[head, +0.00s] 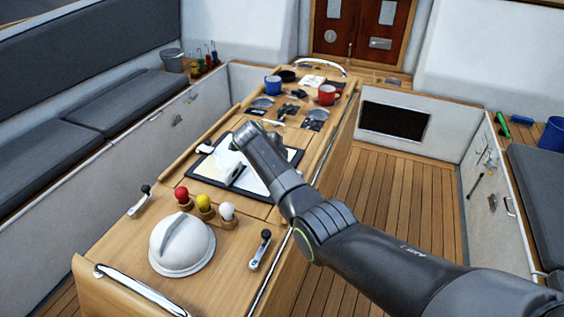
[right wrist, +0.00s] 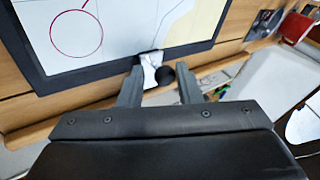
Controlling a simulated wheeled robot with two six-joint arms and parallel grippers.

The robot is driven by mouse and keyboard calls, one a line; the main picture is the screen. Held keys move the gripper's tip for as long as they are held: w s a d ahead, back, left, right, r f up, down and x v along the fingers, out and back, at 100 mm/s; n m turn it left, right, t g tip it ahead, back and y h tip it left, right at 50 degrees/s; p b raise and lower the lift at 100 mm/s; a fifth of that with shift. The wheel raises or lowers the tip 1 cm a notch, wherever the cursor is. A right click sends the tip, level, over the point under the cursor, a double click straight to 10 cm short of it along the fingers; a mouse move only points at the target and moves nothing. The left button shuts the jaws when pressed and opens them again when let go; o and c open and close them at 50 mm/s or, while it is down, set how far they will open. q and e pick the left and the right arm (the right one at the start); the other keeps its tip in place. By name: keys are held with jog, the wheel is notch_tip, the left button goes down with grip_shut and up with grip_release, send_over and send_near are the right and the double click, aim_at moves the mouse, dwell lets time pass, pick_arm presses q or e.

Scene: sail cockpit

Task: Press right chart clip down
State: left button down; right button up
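The chart board (head: 288,157), dark-rimmed with a pale chart, lies on the cockpit table. In the right wrist view its dark rim (right wrist: 60,78) and a red circle on the chart show. A chart clip with a white body and dark round knob (right wrist: 152,74) sits at the rim, between the two fingertips. My right gripper (right wrist: 160,88) is open around it; I cannot tell whether it touches. In the head view my right arm reaches over the board and its fingers are hidden. A small white clip (head: 205,148) shows at the board's left edge. My left gripper is out of view.
Nearer on the table are red, yellow and white knobs (head: 203,204), a white dome (head: 181,245) and a black-handled lever (head: 262,250). A blue mug (head: 272,85) and a red mug (head: 327,95) stand farther back. The wooden floor (head: 385,185) right of the table is clear.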

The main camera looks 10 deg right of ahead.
jog(key=shift+o, duration=1)
jog(key=shift+w, duration=0.15)
jog(key=shift+r, duration=0.15)
jog(key=shift+s+a+r, duration=0.2)
jog(key=b+v, duration=0.4)
jog(key=v, duration=1.2)
jog(key=shift+a+r, duration=0.2)
jog(key=shift+r, duration=0.05)
